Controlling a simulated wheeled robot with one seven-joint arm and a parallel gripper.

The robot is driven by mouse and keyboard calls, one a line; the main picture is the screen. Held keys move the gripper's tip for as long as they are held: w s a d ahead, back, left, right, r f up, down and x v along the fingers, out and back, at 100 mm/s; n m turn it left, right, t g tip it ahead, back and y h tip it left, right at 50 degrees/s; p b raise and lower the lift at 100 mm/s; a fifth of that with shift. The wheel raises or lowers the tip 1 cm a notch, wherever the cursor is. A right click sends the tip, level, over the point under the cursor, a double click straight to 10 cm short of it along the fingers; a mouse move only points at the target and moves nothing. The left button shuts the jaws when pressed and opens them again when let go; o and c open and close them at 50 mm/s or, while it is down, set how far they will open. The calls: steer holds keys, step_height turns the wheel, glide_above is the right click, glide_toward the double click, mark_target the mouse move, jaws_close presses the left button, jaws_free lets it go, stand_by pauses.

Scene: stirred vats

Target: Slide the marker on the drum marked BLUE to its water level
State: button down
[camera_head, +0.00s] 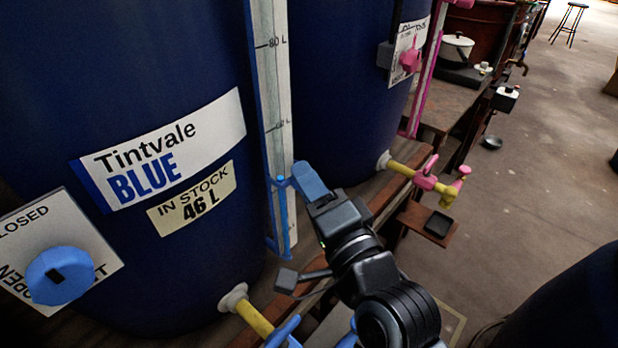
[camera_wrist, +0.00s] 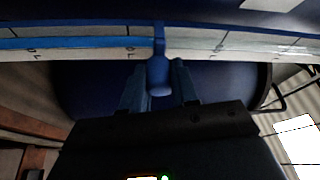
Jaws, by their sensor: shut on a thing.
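The drum marked BLUE (camera_head: 60,110) is a large dark blue vat at the left of the head view. Its label (camera_head: 165,160) reads Tintvale BLUE, and a yellow card (camera_head: 192,199) reads IN STOCK 46 L. A pale upright scale (camera_head: 276,80) beside a blue rail shows 80 L and a lower mark that seems to be 60 L. The blue marker (camera_head: 280,181) sits on the rail below that lower mark. My gripper (camera_head: 302,182) is shut on the marker's knob (camera_wrist: 158,75), which shows between the fingers in the wrist view. I cannot make out the water level.
A blue dial (camera_head: 60,276) on a card is low on the drum. A yellow tap pipe (camera_head: 254,318) sticks out at the bottom. A second blue drum (camera_head: 345,80) with pink fittings stands behind, with its yellow tap (camera_head: 402,168). Open floor (camera_head: 540,150) lies at the right.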

steer(key=shift+s+a, duration=0.1)
steer(key=shift+a, duration=0.15)
steer(key=c, duration=0.9)
jaws_free()
steer(key=shift+d, duration=0.1)
steer(key=shift+o, duration=0.2)
steer(key=shift+s+d+f, duration=0.1)
steer(key=shift+s+d, duration=0.2)
steer(key=shift+s, duration=0.1)
steer(key=b+v, duration=0.1)
steer(key=v, duration=0.5)
steer(key=shift+s+d, duration=0.15)
steer(key=shift+s, duration=0.2)
